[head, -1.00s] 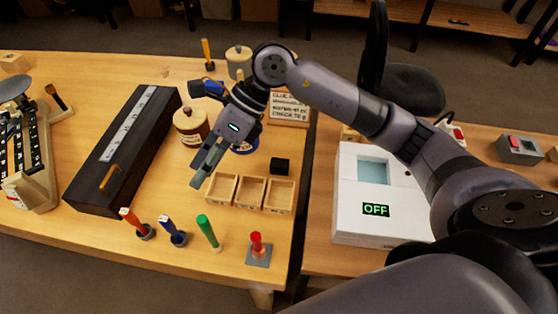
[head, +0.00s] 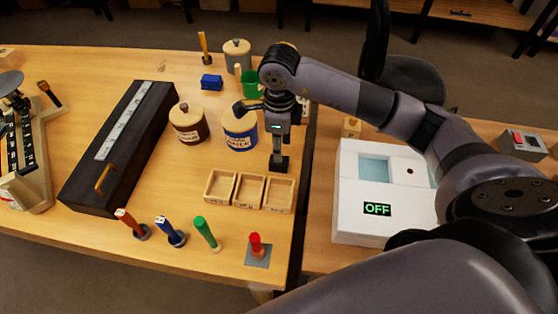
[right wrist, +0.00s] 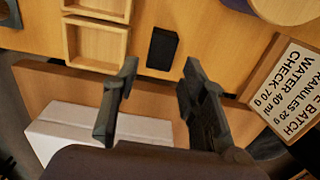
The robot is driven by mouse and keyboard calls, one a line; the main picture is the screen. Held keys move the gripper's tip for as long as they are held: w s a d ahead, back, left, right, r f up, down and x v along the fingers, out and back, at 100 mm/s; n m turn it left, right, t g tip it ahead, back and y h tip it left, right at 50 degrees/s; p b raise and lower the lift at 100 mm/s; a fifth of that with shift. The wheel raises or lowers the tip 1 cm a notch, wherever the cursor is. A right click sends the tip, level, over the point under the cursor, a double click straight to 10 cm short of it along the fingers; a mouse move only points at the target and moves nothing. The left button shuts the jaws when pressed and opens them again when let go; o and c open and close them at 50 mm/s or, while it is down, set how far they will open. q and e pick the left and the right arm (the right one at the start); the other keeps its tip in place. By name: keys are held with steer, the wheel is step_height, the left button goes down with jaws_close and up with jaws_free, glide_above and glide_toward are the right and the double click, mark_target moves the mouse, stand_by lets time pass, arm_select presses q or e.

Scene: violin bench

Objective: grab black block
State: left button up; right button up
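The black block (head: 279,164) stands on the table behind the right end of the row of wooden trays. My right gripper (head: 278,152) points down just above it and overlaps its top in the head view. In the right wrist view the block (right wrist: 162,48) lies just beyond the two spread fingertips, roughly centred in the gap of the gripper (right wrist: 158,70). The fingers are open with nothing between them; I cannot tell the exact height gap. My left gripper is not in view.
Small wooden trays (head: 249,191) sit in front of the block. A blue-labelled jar (head: 240,130) and a green mug (head: 252,84) stand to its left and behind. A white machine reading OFF (head: 377,226) stands right, on another table. A label board (right wrist: 291,90) is nearby.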

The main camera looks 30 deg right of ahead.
mark_target(279, 164)
steer(key=shift+f, duration=0.85)
step_height(279, 164, down, 5)
steer(key=shift+s+d+r+p, duration=0.1)
steer(key=shift+d+p, duration=0.05)
steer(key=shift+p, duration=0.7)
steer(key=shift+f, duration=0.3)
steer(key=shift+c, duration=0.3)
steer(key=c, duration=0.9)
steer(key=shift+o, duration=0.2)
steer(key=shift+r, duration=0.15)
